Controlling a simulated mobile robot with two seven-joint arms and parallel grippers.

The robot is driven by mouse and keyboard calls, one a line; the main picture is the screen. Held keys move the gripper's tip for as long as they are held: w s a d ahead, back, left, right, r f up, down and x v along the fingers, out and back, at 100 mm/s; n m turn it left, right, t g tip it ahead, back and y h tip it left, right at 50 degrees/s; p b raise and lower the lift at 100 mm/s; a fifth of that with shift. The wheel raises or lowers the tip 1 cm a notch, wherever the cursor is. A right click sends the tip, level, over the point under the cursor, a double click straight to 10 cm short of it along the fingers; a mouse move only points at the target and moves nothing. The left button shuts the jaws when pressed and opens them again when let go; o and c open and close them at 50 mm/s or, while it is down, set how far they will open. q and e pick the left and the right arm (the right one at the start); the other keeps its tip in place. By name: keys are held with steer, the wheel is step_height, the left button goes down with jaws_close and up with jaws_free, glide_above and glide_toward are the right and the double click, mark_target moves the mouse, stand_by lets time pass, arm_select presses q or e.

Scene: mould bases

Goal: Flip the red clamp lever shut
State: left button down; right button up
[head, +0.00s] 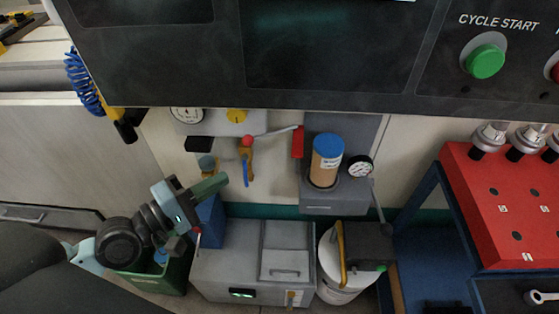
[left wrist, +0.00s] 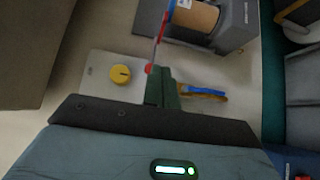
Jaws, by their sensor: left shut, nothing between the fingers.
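The red clamp lever shows in the head view as a thin silver rod with a red ball knob (head: 248,141) at its left end. The rod runs right and slightly up to a red piece (head: 297,142) on the grey unit's side. In the left wrist view the red knob (left wrist: 150,69) is just beyond my fingertips, partly hidden by them, and the rod rises from it. My left gripper (head: 223,180) has green fingers that are shut and empty. In the head view they are below and left of the knob; contact cannot be told. My right gripper is not in view.
A yellow dial (head: 237,116) and a yellow-and-blue handle (head: 247,167) are close to the knob. A blue-capped canister (head: 327,158) and a gauge (head: 360,167) are at right. The dark control panel (head: 310,55) overhangs above. A grey box (head: 235,267) stands below.

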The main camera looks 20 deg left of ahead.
arm_select(q)
steer(key=s+d+p+x, duration=0.1)
steer(key=d+p+x, duration=0.1)
steer(key=x, duration=1)
steer(key=shift+d, duration=0.5)
steer(key=shift+p, duration=0.35)
